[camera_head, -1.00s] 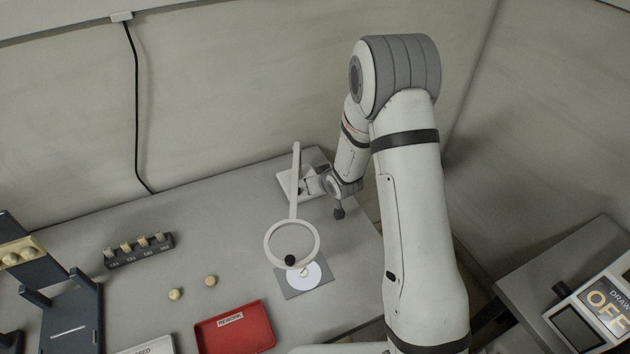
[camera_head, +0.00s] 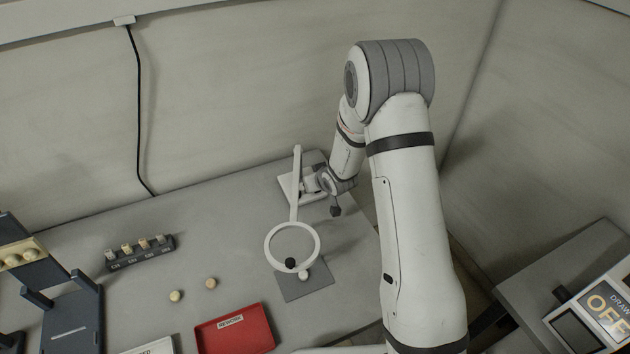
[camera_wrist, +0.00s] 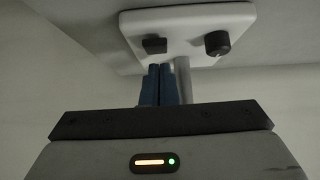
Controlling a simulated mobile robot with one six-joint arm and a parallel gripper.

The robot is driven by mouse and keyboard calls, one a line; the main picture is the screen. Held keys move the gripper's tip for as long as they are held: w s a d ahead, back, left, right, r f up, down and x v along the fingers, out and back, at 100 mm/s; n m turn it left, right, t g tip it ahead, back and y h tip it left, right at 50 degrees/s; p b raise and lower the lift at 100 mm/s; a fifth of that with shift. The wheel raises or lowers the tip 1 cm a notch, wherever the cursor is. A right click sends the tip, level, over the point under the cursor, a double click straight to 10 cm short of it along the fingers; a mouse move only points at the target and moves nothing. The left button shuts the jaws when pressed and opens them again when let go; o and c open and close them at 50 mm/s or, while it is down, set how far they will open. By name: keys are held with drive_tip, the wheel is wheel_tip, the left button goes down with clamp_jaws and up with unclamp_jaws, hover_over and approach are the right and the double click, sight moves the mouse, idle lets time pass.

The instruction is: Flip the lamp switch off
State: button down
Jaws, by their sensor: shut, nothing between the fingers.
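The lamp (camera_head: 297,200) stands at the back right of the table, with a white arm and a ring head (camera_head: 270,255). Its white base (camera_head: 287,185) also shows in the wrist view (camera_wrist: 185,25), carrying a black switch (camera_wrist: 155,45) and a round black knob (camera_wrist: 217,43). My gripper (camera_wrist: 161,68) is shut and empty, its blue fingertips close to the switch; contact cannot be told. In the head view my gripper (camera_head: 309,185) is at the lamp base, partly hidden by my wrist. No bright light patch shows under the ring.
A grey square pad (camera_head: 312,290) lies under the ring, with a pale ball (camera_head: 304,277) and a dark ball (camera_head: 291,263) seen there.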

drive_tip(key=shift+r, duration=0.1)
drive_tip(key=v, duration=0.7)
drive_tip(key=shift+s+r+b, duration=0.2)
drive_tip(key=shift+s+b, duration=0.05)
drive_tip(key=shift+b, duration=0.2)
drive_tip(key=shift+d, duration=0.1)
